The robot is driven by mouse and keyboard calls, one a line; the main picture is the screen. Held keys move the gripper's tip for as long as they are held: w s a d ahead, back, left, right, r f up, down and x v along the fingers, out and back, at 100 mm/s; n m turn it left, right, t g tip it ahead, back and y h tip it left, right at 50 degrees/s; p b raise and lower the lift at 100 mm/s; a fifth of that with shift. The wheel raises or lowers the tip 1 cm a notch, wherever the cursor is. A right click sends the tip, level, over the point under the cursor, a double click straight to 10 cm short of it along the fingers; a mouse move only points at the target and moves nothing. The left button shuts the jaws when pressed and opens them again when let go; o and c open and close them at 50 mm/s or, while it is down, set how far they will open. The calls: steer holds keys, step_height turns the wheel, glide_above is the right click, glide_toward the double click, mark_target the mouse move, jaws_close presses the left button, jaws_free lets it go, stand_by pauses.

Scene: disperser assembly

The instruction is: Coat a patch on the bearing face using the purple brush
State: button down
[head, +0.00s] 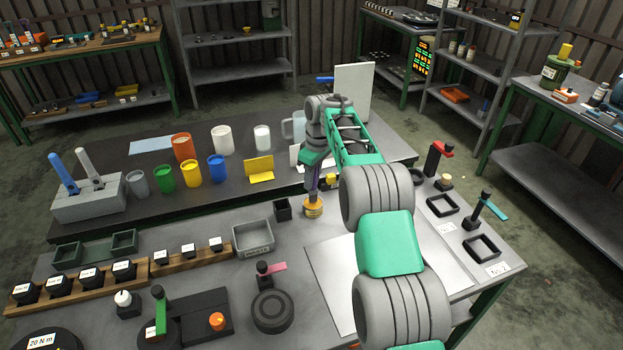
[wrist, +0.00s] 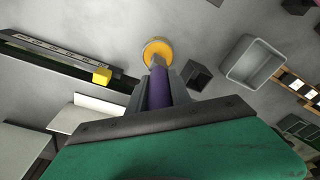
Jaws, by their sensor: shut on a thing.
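My gripper (head: 312,172) is shut on the purple brush (wrist: 158,88) and holds it pointing down, seen also in the head view (head: 313,184). The brush's lower end is at a low round yellow-orange piece (head: 313,208) on the front table. In the wrist view this piece (wrist: 157,50) lies just beyond the brush's metal part. I cannot tell whether the bristles touch it, as the tip is hidden or too small. I cannot tell for sure whether this round piece carries the bearing face.
A small black box (head: 282,209) and an open grey tray (head: 253,238) stand left of the round piece. A yellow block (wrist: 102,76) lies near it. Cups and a grey holder (head: 90,204) with blue and grey handles stand on the back table. A white board (head: 354,92) stands behind.

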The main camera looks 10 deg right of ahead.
steer(key=shift+f, duration=0.6)
stand_by(1.6)
steer(key=shift+r, duration=0.15)
step_height(320, 180, up, 7)
steer(key=p, duration=0.5)
steer(key=shift+p, duration=0.4)
